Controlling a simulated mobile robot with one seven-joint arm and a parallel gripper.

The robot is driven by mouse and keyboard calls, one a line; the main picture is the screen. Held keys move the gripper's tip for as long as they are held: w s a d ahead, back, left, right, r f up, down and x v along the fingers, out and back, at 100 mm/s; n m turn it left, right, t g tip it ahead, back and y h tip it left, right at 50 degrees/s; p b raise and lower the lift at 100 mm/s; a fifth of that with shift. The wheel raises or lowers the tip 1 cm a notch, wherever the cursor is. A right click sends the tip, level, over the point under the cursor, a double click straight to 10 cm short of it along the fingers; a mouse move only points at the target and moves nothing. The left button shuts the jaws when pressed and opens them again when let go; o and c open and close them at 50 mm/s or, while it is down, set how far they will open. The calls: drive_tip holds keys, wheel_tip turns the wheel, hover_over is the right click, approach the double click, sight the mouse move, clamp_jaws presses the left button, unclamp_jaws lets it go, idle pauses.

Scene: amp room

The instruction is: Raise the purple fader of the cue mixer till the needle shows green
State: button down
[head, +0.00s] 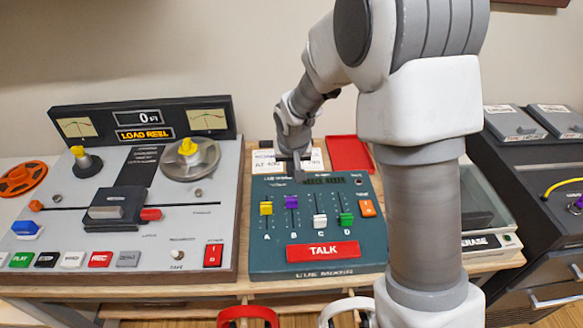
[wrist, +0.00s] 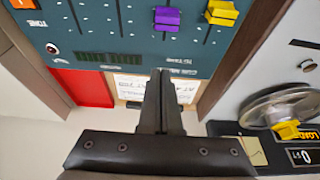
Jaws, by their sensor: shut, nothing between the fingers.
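The cue mixer (head: 258,258) is a dark green panel with four lettered faders. The purple fader (head: 291,201) sits in slot B, in the upper part of its travel; it also shows at the top of the wrist view (wrist: 167,18). My gripper (head: 299,176) is shut and empty over the mixer's back edge, just behind the purple fader. In the wrist view its fingertips (wrist: 162,73) are together, in line with the purple fader's slot and apart from its cap. No needle is visible on the mixer; a dark segmented window (head: 326,180) lies near its top.
The yellow fader (head: 266,208) is left of the purple one; the white (head: 320,220) and green (head: 345,219) are right. A red TALK button (head: 323,251) is in front. A tape machine (head: 146,235) with two needle meters stands left. A red tray (head: 349,154) lies behind.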

sight(293, 197)
drive_tip(key=x, duration=0.5)
drive_tip(key=shift+w+f+b, duration=0.1)
drive_tip(key=shift+f+b, duration=0.25)
drive_tip(key=s, duration=0.3)
drive_tip(key=shift+s+r, duration=0.1)
drive_tip(key=shift+r, duration=0.1)
drive_tip(key=shift+s, duration=0.4)
drive_tip(key=shift+s, duration=0.1)
drive_tip(key=shift+s+f+b, duration=0.1)
drive_tip(key=shift+s+b, duration=0.45)
drive_tip(key=shift+b, duration=0.1)
drive_tip(key=shift+s, duration=0.1)
